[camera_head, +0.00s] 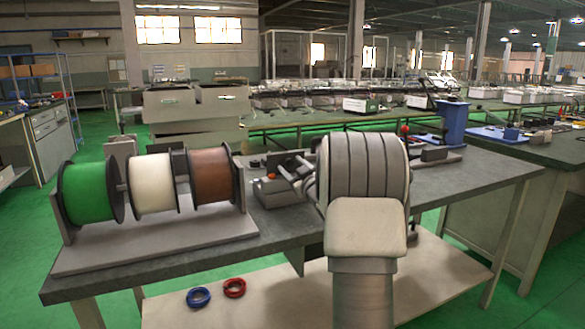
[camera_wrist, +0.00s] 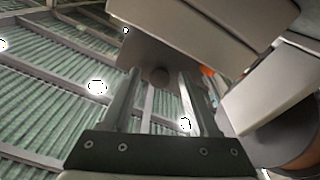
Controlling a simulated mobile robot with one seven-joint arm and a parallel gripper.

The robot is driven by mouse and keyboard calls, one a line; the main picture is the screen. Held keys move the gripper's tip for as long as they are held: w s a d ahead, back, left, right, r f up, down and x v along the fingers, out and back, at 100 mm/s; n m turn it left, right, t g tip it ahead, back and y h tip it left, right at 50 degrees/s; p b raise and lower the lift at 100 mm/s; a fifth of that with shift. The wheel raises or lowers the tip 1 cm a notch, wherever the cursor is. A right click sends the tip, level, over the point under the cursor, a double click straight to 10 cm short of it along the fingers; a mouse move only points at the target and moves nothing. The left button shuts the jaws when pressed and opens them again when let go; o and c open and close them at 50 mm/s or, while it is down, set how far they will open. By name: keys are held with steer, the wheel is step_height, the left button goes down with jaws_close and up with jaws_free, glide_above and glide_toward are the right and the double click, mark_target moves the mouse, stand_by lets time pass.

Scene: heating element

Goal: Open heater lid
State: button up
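The knob does not appear to be gripped. I cannot tell whether this part is the heater lid. In the head view a grey device (camera_head: 275,190) on the workbench sits partly behind my arm; I cannot tell whether it is the heater.
Green, white and brown spools (camera_head: 150,185) stand on a rack at the left of the workbench (camera_head: 285,232). A blue ring (camera_head: 198,298) and a red ring (camera_head: 234,288) lie on the lower shelf. A blue stand (camera_head: 453,122) is at the back right.

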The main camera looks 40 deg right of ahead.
steer(key=shift+s, duration=0.1)
steer(key=p+v, duration=0.2)
steer(key=v, duration=1.5)
steer(key=shift+a, duration=0.1)
